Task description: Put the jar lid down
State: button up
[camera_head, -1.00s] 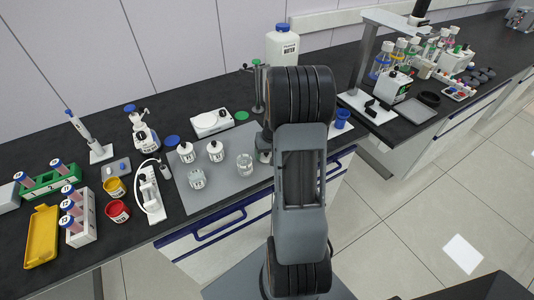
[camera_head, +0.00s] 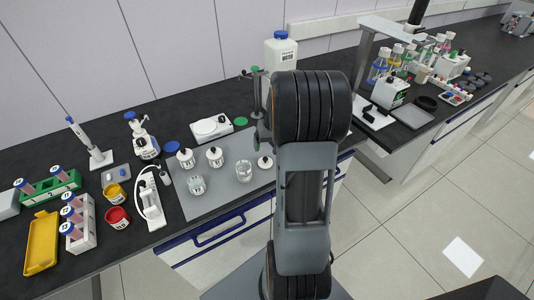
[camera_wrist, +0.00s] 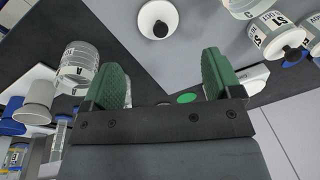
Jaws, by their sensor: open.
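Two flat round discs that look like lids lie on the bench, and I cannot tell which is the jar lid. The green one (camera_head: 240,121) lies beside the white balance and also shows in the wrist view (camera_wrist: 187,98). The blue one (camera_head: 172,147) lies by the mat's left back corner. My gripper (camera_wrist: 160,85) is open, with green fingers and nothing between them. In the head view, my arm hides most of the gripper.
The grey mat (camera_head: 215,170) holds several bottles and a clear beaker (camera_head: 243,171). A white balance (camera_head: 211,129) stands behind it, and a large white water bottle (camera_head: 280,60) at the back. Racks and a yellow tray (camera_head: 41,243) are at left. Graduated glassware (camera_wrist: 78,65) is close beside the gripper.

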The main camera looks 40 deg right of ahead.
jog(key=s+a+r+n, duration=0.2)
jog(key=s+a+r, duration=0.2)
jog(key=a+r, duration=0.7)
jog(key=s+a+n+t+h, duration=0.1)
jog(key=s+a+n+t, duration=0.1)
jog(key=s+a, duration=0.5)
jog(key=a, duration=0.3)
jog(key=shift+a+f, duration=0.15)
jog(key=shift+a, duration=0.2)
